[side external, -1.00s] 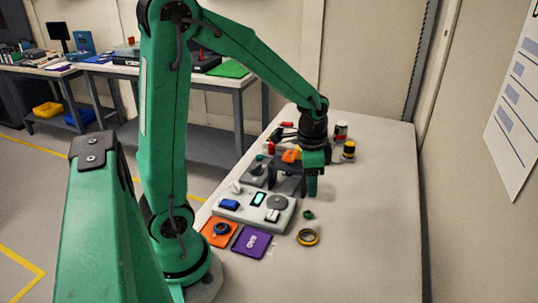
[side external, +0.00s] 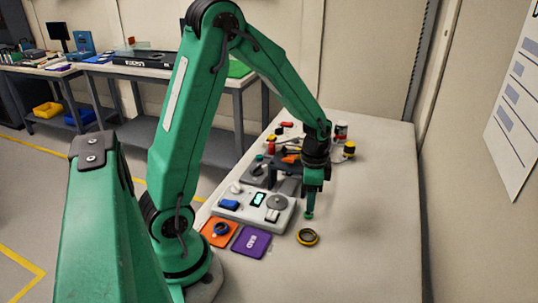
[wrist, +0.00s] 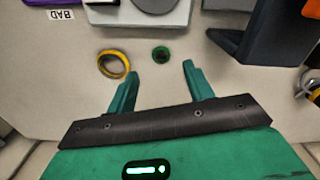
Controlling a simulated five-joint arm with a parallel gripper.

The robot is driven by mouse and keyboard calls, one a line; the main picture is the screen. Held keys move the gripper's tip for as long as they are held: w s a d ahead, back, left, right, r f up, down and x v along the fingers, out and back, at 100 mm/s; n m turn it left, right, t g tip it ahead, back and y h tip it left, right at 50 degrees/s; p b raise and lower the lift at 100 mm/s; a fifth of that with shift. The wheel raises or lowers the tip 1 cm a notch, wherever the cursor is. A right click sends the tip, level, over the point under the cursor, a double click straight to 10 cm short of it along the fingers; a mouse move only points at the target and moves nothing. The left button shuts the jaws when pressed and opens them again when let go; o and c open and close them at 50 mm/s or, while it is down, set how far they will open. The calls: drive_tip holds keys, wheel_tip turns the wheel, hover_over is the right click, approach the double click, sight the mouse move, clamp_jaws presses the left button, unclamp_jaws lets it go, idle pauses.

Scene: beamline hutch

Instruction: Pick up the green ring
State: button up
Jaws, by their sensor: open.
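The small green ring (wrist: 161,54) lies on the pale table in the wrist view, ahead of my open gripper (wrist: 157,80) and roughly between the lines of its two green fingers. Nothing is held between the fingers. In the side view my gripper (side external: 309,214) points down with its tips low over the table at the ring's place. The ring (side external: 309,216) is mostly hidden there, blending with the green fingertip. I cannot tell whether the fingers touch the table.
A yellow and black ring (wrist: 113,64) lies left of the green ring; it also shows in the side view (side external: 307,237). A grey device (side external: 245,209) stands beside the gripper, with a purple card (side external: 251,242) and an orange card (side external: 219,233) in front. The table's right side is clear.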

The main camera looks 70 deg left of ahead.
sight(308, 214)
drive_tip(key=shift+a+f, duration=0.1)
drive_tip(key=shift+f, duration=2.5)
drive_tip(key=c, duration=1.1)
